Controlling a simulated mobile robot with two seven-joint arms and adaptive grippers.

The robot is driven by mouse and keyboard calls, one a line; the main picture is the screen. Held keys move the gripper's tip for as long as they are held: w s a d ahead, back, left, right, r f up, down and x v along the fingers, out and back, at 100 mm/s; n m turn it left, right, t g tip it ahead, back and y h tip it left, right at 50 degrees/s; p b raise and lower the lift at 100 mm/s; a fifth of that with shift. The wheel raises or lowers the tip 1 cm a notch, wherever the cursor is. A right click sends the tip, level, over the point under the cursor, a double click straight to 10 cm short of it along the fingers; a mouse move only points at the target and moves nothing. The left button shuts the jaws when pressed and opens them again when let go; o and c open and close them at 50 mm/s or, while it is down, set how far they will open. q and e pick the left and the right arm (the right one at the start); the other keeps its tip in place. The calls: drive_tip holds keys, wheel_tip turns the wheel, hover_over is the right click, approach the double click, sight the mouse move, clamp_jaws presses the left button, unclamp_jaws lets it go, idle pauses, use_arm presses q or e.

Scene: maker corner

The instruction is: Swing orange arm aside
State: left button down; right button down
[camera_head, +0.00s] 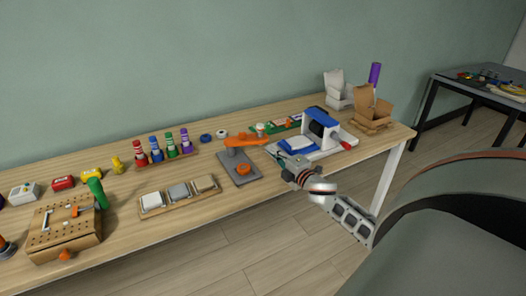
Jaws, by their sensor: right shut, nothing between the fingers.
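The orange arm (247,141) sits on top of a grey post on a dark grey base plate (237,178) near the middle of the bench. It points to the right, and an orange round knob (243,169) sits on the plate below it. My right gripper (281,157) is shut and empty, just right of the base plate and below the right end of the orange arm. I cannot tell whether the fingertips touch the arm. My left gripper is not in view.
A blue and white machine (318,128) stands close to the right of my gripper. A tray with three blocks (178,207) lies front left, with a rack of coloured bottles (162,157) behind it. A cardboard box (373,116) stands at the bench's right end (404,132).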

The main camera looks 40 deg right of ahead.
drive_tip(key=s+d, duration=0.4)
drive_tip(key=shift+s+d+f, duration=0.15)
drive_tip(key=shift+d+f, duration=0.05)
drive_tip(key=shift+d, duration=0.05)
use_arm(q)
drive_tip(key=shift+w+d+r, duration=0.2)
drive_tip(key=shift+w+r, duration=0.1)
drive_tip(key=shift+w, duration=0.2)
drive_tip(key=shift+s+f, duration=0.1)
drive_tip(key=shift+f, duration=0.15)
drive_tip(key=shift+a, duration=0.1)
